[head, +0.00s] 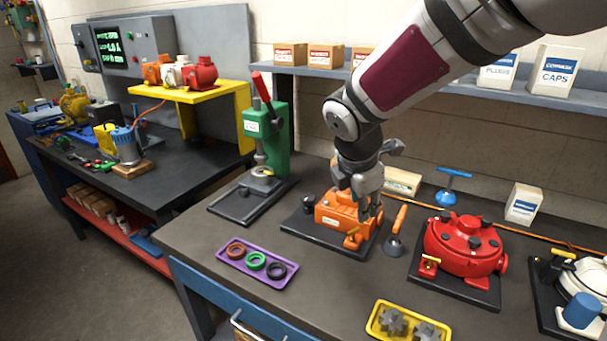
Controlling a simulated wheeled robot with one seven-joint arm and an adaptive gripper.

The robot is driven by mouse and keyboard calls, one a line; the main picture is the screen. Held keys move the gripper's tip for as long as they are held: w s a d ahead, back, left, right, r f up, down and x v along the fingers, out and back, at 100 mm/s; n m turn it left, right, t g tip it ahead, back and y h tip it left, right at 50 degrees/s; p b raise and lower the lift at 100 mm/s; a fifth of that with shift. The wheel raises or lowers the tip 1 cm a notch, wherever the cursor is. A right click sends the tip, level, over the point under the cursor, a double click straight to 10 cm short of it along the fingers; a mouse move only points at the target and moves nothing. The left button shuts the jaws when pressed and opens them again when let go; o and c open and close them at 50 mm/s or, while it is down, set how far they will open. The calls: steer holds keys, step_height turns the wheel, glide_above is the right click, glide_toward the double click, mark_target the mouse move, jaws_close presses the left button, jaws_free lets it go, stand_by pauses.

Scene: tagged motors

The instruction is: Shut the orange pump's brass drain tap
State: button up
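The orange pump (334,216) sits on a dark base plate in the middle of the bench in the head view. A small brass-coloured tap (353,239) sticks out at its front right corner. The tap handle's exact angle is too small to tell. My gripper (369,214) points down over the pump's right end, just above and behind the tap. It hides part of the pump's right side. The fingers are small and dark here, so their gap and any contact with the tap are unclear.
An orange-handled tool (397,229) stands close right of the pump. The red pump (466,246) is farther right. A purple tray (257,265) with rings and a yellow tray (408,321) lie in front. A green press (264,140) stands at left. Bare bench lies in front of the pump.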

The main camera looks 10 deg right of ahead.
mark_target(354, 231)
steer(key=w+f+n, duration=0.1)
steer(key=w+f, duration=0.2)
steer(key=f, duration=0.2)
steer(key=w+d+f+n+b, duration=0.1)
steer(key=w+f, duration=0.1)
steer(key=f, duration=0.3)
steer(key=w+d+f+n, duration=0.1)
steer(key=w+f, duration=0.2)
steer(key=f, duration=0.2)
steer(key=shift+w, duration=0.35)
jaws_close()
